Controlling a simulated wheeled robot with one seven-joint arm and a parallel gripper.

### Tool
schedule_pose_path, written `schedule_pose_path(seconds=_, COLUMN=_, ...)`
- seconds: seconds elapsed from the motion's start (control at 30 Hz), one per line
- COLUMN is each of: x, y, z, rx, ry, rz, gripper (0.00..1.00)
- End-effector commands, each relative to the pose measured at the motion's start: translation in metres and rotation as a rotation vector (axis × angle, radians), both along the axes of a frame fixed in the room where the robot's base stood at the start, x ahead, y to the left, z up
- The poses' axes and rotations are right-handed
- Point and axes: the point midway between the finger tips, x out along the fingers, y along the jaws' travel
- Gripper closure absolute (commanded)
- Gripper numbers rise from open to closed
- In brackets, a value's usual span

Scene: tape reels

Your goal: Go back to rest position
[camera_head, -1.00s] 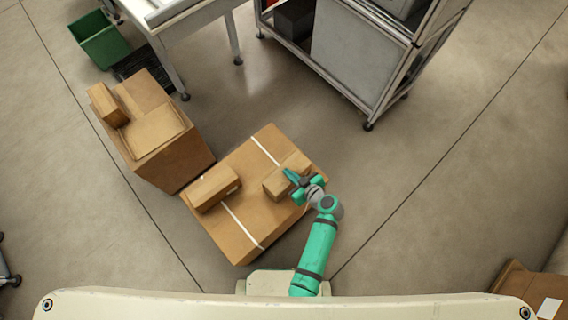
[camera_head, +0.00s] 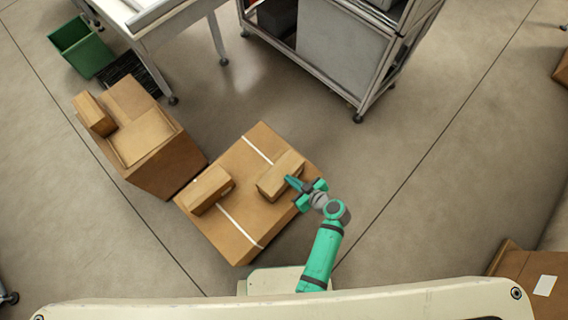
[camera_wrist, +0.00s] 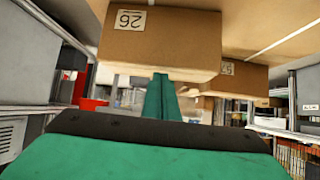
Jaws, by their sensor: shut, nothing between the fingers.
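My gripper (camera_head: 299,185) is shut and empty. In the head view it is at the right edge of a small box (camera_head: 280,175) that lies on a large taped carton (camera_head: 240,160). I cannot tell whether the fingers touch that box. In the wrist view the closed fingers (camera_wrist: 161,98) point at a box labelled 26 (camera_wrist: 170,40), which fills the upper middle. A second small box (camera_head: 208,188) lies on the left part of the same carton.
Another carton (camera_head: 165,165) with a small box (camera_head: 95,114) on it stands to the left. A green bin (camera_head: 80,46), a white table (camera_head: 180,20) and a metal cart (camera_head: 340,45) are at the back.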

Motion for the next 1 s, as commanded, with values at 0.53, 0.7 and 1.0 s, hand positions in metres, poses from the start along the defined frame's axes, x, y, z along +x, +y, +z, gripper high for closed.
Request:
schedule_pose_path(seconds=0.53, x=-0.056, y=-0.046, z=0.001, rx=0.002, ry=-0.002, rz=0.001, gripper=1.00)
schedule_pose_path(seconds=0.7, x=-0.057, y=-0.047, z=0.001, rx=0.001, ry=-0.003, rz=0.002, gripper=1.00)
schedule_pose_path(seconds=1.0, x=-0.079, y=-0.048, z=-0.011, rx=-0.046, ry=0.069, rz=-0.063, gripper=1.00)
